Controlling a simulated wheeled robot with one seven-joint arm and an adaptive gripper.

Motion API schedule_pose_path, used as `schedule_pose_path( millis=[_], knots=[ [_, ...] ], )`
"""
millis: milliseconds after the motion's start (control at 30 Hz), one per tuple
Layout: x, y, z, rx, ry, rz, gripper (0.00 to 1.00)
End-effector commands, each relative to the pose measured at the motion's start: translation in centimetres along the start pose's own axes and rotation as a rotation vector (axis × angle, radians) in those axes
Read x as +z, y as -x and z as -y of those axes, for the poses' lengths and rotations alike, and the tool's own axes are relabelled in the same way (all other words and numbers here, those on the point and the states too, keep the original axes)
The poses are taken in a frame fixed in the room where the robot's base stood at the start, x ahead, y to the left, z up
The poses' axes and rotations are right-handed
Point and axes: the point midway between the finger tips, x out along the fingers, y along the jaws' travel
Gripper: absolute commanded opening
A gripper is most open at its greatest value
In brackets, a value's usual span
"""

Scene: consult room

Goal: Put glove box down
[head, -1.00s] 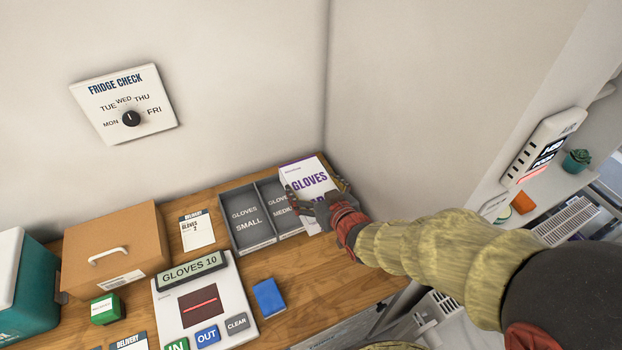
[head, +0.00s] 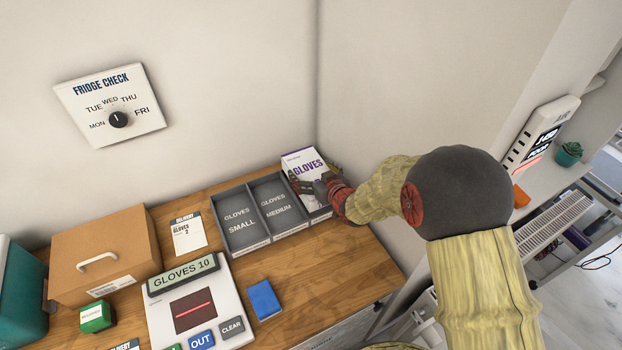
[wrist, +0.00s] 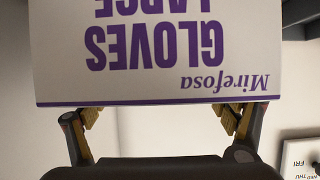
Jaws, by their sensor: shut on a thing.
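The glove box (head: 308,172) is white with purple lettering. In the head view it is at the right end of the grey sectioned tray (head: 246,249), over the section right of the one marked medium. My gripper (head: 312,186) is shut on the box from the front right. In the wrist view the box (wrist: 165,50) reads "Gloves Large" upside down and fills the top between my fingers. The box's lower end is partly hidden by my gripper, so I cannot tell whether it touches the tray floor.
The small and medium sections look empty. Left of the tray are a delivery card (head: 188,232), a brown box (head: 105,255) and a scanner unit (head: 195,308). A blue block (head: 265,299) lies in front. Walls stand close behind. The desk's front right is clear.

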Motion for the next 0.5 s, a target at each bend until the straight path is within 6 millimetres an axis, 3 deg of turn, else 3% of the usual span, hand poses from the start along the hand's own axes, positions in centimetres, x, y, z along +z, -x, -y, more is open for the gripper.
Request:
schedule_pose_path(
  millis=[233,500],
  knots=[
    [2.8,-1.4,-0.2,0.001,0.0,0.0,0.46],
    [2.9,-1.5,-0.2,0.001,0.0,-0.003,0.46]
  ],
)
